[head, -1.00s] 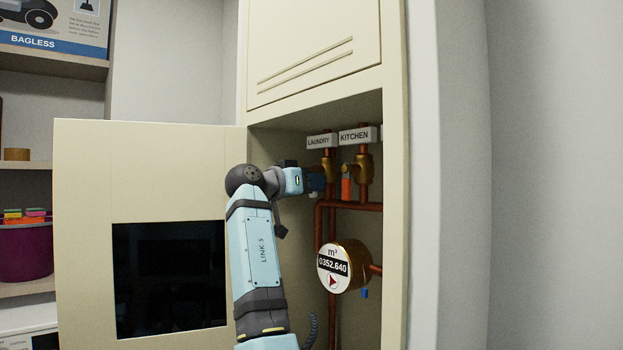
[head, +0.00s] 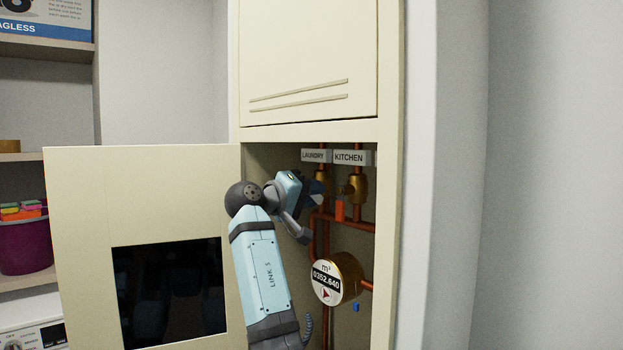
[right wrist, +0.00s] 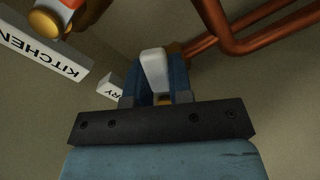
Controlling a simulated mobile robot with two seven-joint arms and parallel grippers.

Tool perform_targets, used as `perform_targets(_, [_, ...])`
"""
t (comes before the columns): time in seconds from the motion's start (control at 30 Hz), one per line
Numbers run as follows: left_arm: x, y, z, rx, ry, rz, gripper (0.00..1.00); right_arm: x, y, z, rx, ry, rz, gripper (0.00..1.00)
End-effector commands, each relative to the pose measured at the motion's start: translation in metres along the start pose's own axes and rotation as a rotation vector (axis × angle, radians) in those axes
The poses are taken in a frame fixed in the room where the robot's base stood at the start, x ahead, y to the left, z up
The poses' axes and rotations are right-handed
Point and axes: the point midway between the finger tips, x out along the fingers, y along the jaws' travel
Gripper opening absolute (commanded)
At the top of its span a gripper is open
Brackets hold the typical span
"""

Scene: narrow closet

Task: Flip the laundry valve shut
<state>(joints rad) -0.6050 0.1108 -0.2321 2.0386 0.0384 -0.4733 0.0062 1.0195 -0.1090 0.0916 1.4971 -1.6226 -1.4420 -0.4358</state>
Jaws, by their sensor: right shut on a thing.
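The laundry valve (head: 321,191) is a brass fitting on a copper pipe under the white LAUNDRY label (head: 314,156), inside the open cabinet. My right gripper (head: 315,188) reaches in from the left and covers most of this valve. In the right wrist view my right gripper (right wrist: 155,82) has its blue fingers shut around a pale lever (right wrist: 155,68), which looks like the laundry valve's handle. The lever's exact angle against the pipe is hard to tell. My left gripper is not in view.
A round water meter (head: 336,279) sits below. The cabinet door (head: 80,220) stands open on the left. The cabinet's right side wall is near.

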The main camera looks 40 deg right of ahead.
Motion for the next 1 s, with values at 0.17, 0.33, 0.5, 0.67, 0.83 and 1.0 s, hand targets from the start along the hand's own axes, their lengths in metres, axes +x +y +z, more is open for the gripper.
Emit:
perform_targets(0.17, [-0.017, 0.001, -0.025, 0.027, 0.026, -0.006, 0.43, 0.0, 0.01, -0.004, -0.163, 0.0, -0.001, 0.0])
perform_targets(0.33, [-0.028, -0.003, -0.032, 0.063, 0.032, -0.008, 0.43, 0.0, 0.013, -0.004, -0.298, 0.0, 0.0, 0.0])
perform_targets(0.5, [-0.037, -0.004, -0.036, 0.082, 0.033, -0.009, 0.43, 0.0, 0.015, -0.005, -0.404, 0.0, 0.0, 0.0])
perform_targets(0.67, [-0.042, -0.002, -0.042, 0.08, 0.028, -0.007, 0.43, 0.0, 0.015, -0.004, -0.472, 0.0, 0.0, 0.0])
perform_targets(0.83, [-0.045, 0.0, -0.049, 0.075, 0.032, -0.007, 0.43, 0.0, 0.015, -0.004, -0.51, 0.001, 0.0, 0.0])
perform_targets(1.0, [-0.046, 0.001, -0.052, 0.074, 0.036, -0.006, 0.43, 0.0, 0.014, -0.004, -0.523, 0.001, 0.0, 0.0])
